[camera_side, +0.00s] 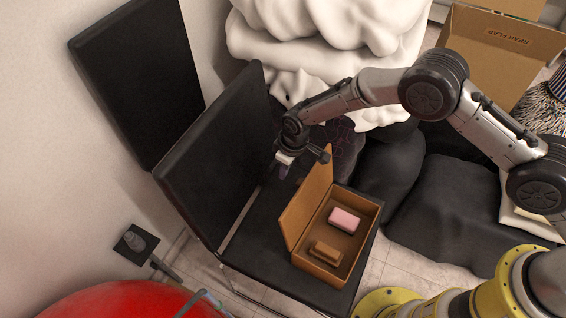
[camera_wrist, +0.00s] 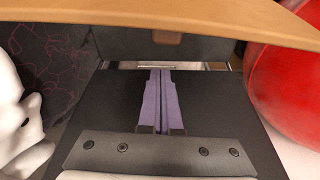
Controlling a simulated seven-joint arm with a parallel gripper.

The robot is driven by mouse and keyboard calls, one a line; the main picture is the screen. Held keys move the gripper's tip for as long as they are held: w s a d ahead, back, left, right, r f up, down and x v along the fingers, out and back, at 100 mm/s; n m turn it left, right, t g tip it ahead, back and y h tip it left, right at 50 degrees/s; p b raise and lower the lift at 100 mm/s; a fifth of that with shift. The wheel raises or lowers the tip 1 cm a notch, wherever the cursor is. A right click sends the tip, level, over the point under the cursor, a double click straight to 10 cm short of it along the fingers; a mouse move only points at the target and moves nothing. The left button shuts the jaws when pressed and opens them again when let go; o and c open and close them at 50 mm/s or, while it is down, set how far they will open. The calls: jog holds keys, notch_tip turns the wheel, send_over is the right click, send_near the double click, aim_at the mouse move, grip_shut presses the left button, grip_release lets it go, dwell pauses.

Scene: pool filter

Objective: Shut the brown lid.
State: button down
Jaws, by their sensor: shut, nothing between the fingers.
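The brown lid (camera_side: 307,200) stands open and roughly upright along the left side of its brown box (camera_side: 321,274), which sits on a black chair seat. In the wrist view the lid's edge (camera_wrist: 170,18) crosses the top of the picture. My gripper (camera_side: 284,174) is left of the lid, on its outer side, near its upper edge. Its purple fingers (camera_wrist: 162,78) are shut together with nothing between them. A gap shows between the fingers and the lid in the side view. Inside the box lie a pink block (camera_side: 344,219) and a brown block (camera_side: 325,253).
The black chair back (camera_side: 216,160) rises left of my gripper. A white puffy heap (camera_side: 330,40) and dark cushions (camera_side: 445,215) lie behind and to the right. A red rounded object (camera_side: 120,302) is at lower left. The seat (camera_side: 262,225) left of the box is clear.

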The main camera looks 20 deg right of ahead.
aim_at(299, 180)
jog(key=shift+s+d+r, duration=0.15)
jog(key=shift+s+d, duration=0.35)
jog(key=shift+s, duration=0.1)
jog(key=shift+s+d+r, duration=0.15)
jog(key=shift+s+d, duration=0.3)
jog(key=shift+s, duration=0.1)
jog(key=shift+d, duration=0.1)
jog(key=shift+s+d+r, duration=0.35)
jog(key=shift+s+d, duration=0.15)
jog(key=shift+s, duration=0.2)
jog(key=s+d, duration=0.5)
jog(key=s, duration=0.1)
jog(key=shift+s+d+r, duration=0.15)
jog(key=shift+s+d, duration=0.2)
jog(key=shift+r, duration=0.15)
